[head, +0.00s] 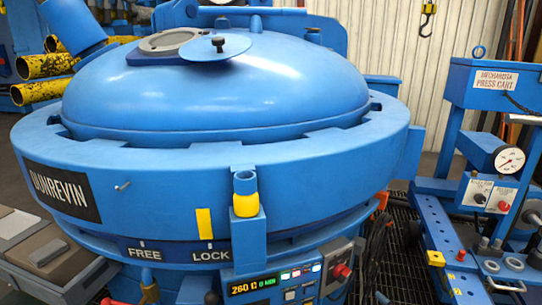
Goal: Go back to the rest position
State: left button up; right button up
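Neither of my grippers shows in the head view. The large blue pit furnace fills the left and middle, with its domed lid (220,90) down inside the locking ring (330,165). A round blue cover plate (225,48) with a black knob lies on top of the lid, beside a grey ringed port (170,41). A yellow mark (204,223) on the ring stands above the word LOCK on the FREE/LOCK plate (175,251). A blue post (246,183) with a yellow collar rises at the ring's front.
A control panel (290,282) with a lit display and a red knob is at the front below the ring. A blue press cart (440,240) with a gauge (508,158) stands at right. Yellow-black pipes (45,66) are at left.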

pick_arm(q)
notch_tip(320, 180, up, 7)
jog(key=p, duration=0.6)
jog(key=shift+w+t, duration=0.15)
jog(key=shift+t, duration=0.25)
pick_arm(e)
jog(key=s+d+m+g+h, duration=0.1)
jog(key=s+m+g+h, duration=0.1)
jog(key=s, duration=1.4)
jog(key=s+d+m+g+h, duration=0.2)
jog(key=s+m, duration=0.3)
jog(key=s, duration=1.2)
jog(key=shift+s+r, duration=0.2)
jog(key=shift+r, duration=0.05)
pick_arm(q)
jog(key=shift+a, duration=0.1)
